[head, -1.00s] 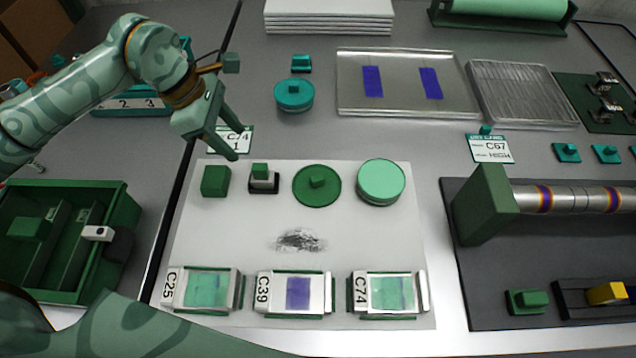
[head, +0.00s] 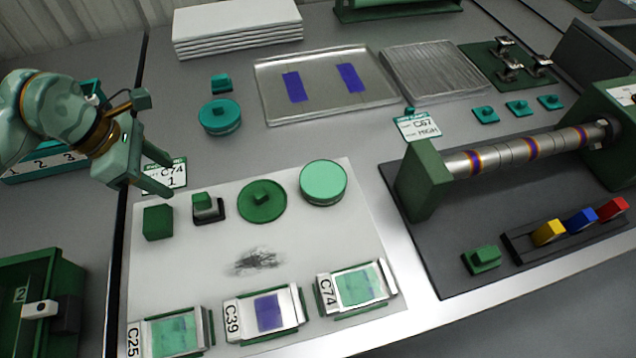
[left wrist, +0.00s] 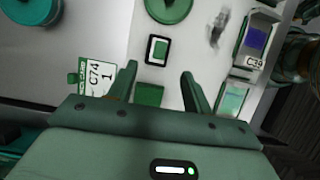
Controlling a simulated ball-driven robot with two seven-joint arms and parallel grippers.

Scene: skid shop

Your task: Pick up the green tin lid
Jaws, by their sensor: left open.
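The green tin lid (head: 262,201) is a dark green disc with a small square knob. It lies flat on the white sheet, left of a round pale green tin (head: 323,183). My left gripper (head: 172,175) is open and empty, left of the lid, near the C74 card. In the left wrist view the lid (left wrist: 168,8) shows at the top edge, partly cut off, beyond the fingertips of my left gripper (left wrist: 158,70). A dark green block (left wrist: 149,94) shows between the fingers there, apart from them as far as I can tell. My right gripper is not seen.
A green-topped stamp-like piece (head: 208,208) stands between block and lid. Three labelled holders, including C39 (head: 265,313), line the sheet's front. A teal round container (head: 220,116) stands behind. A roller stand (head: 424,180) is at right. The sheet's middle is clear except for a dark smudge.

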